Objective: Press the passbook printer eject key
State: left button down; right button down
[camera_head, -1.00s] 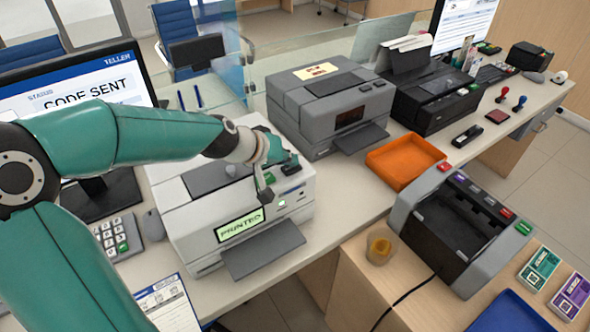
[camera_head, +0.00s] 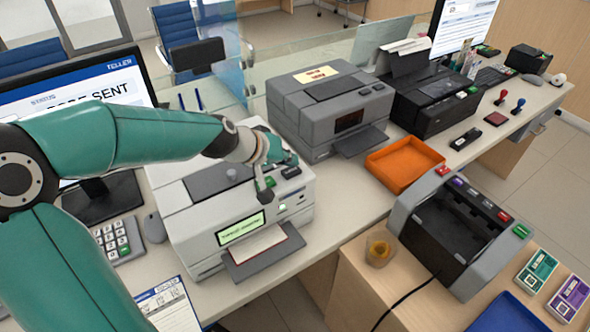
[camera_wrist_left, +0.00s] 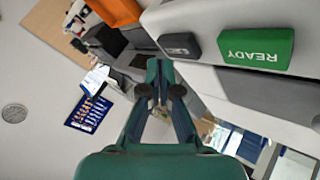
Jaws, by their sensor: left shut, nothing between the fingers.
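The passbook printer (camera_head: 190,212) is the white unit on the counter, with a lit green display (camera_head: 241,228) whose small text I cannot read for sure. A pale booklet or sheet (camera_head: 259,245) lies on its grey front tray. My left gripper (camera_head: 266,191) is shut and empty, low over the printer's top front edge, partly hiding the panel. A green key (camera_head: 271,182) and a dark key (camera_head: 291,171) sit there. In the left wrist view, the green key reads READY (camera_wrist_left: 256,48), beside a dark key (camera_wrist_left: 180,45); the fingertips (camera_wrist_left: 161,95) are apart from both. My right gripper is not in view.
A grey printer (camera_head: 330,105) stands behind to the right, then an orange tray (camera_head: 404,163) and a grey machine with coloured keys (camera_head: 455,235). A monitor (camera_head: 75,85) and keypad (camera_head: 117,238) stand left of the passbook printer.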

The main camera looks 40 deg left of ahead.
aim_at(289, 171)
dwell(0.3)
pick_arm(q)
notch_tip(289, 171, up, 5)
jog(key=p, duration=0.4)
jog(key=shift+r+p, duration=0.1)
jog(key=shift+p, duration=0.2)
dwell(0.5)
jog(key=shift+w, duration=0.1)
